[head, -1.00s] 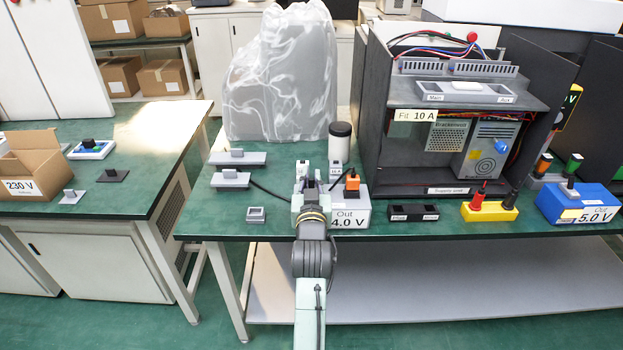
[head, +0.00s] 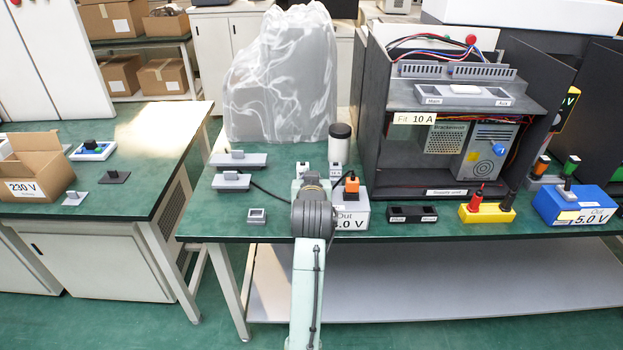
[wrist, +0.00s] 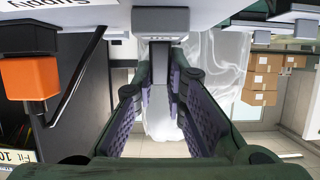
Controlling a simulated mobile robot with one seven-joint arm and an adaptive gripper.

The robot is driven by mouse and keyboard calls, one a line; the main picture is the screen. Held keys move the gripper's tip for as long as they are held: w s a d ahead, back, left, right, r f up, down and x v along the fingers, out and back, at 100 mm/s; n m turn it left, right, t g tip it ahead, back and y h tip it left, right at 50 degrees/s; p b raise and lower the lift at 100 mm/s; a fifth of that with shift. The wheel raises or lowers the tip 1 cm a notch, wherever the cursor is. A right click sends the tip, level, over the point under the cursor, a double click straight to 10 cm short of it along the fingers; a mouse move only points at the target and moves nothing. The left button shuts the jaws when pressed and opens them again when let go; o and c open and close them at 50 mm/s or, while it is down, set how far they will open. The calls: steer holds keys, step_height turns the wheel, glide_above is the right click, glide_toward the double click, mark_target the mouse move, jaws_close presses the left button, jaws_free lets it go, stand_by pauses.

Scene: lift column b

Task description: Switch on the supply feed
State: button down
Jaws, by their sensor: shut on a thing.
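My gripper (wrist: 160,85) shows in the wrist view with its fingers closed around a grey handle (wrist: 160,55) below a wider grey block. A pale surface with an upside-down "Supply" label (wrist: 62,28) lies at the upper left of that view. In the head view my own arm hides the fingers and the handle, so the switch's position cannot be read there. An orange plug (head: 351,185) stands on that box and also shows in the wrist view (wrist: 30,78).
A black open cabinet (head: 375,120) stands right of my arm. A plastic-covered object (head: 283,80) and a dark-lidded jar (head: 340,148) are behind. Grey handled blocks (head: 237,161) lie left. Yellow (head: 487,213) and blue (head: 575,205) boxes stand right.

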stand_by(0.3)
steer(key=c, duration=1.6)
jaws_free()
steer(key=v, duration=1.2)
steer(key=shift+w+r, duration=0.1)
steer(key=shift+r, duration=0.05)
